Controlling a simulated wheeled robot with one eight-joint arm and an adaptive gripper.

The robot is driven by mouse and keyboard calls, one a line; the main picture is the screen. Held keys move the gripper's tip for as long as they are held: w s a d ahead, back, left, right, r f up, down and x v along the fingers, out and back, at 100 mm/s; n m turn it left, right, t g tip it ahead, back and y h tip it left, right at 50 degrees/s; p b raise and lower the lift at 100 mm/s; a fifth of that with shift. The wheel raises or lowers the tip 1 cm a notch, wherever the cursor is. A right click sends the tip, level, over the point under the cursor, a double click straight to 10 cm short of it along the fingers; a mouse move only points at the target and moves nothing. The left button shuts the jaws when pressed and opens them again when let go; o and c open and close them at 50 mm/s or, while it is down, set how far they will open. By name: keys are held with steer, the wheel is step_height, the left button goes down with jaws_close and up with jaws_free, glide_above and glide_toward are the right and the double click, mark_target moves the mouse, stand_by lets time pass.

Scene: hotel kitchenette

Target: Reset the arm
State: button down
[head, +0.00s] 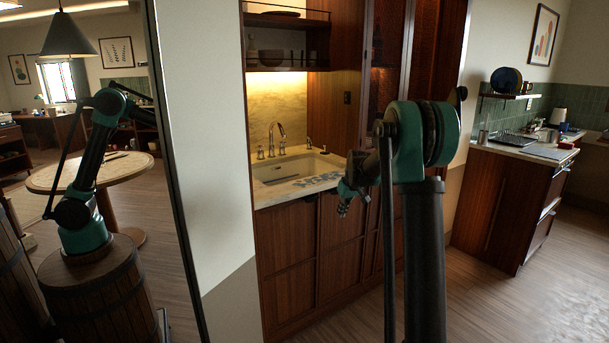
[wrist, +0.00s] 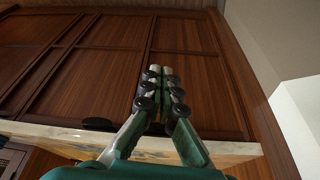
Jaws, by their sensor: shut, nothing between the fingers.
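My arm stands in the right middle of the head view. My gripper (head: 345,206) is at its far end, in front of the sink cabinet and near the front edge of the counter. In the wrist view my gripper (wrist: 161,71) shows its two green fingers with the tips together and nothing between them. Dark wooden cabinet panels (wrist: 90,75) lie beyond the fingers. Whether the gripper touches the counter or the cabinet cannot be told.
A pale counter (head: 284,194) holds a sink (head: 285,172) and a tap (head: 281,136). A pale wall (head: 205,130) is at left, beside a dark-framed panel showing a round table (head: 120,168). Another counter (head: 525,150) stands at right. Open floor (head: 490,305) lies before it.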

steer(key=s+d+f+m, duration=0.1)
steer(key=s+f, duration=0.1)
steer(key=s, duration=1.3)
steer(key=s+d+f+m+h, duration=0.1)
steer(key=s+f+m, duration=0.1)
steer(key=s, duration=1.3)
steer(key=s+d+f+m, duration=0.1)
steer(key=s+f, duration=0.3)
steer(key=s, duration=1.1)
steer(key=shift+s+d+m+t+h, duration=0.15)
steer(key=shift+d+m+t+h, duration=0.15)
steer(key=shift+d+m, duration=0.15)
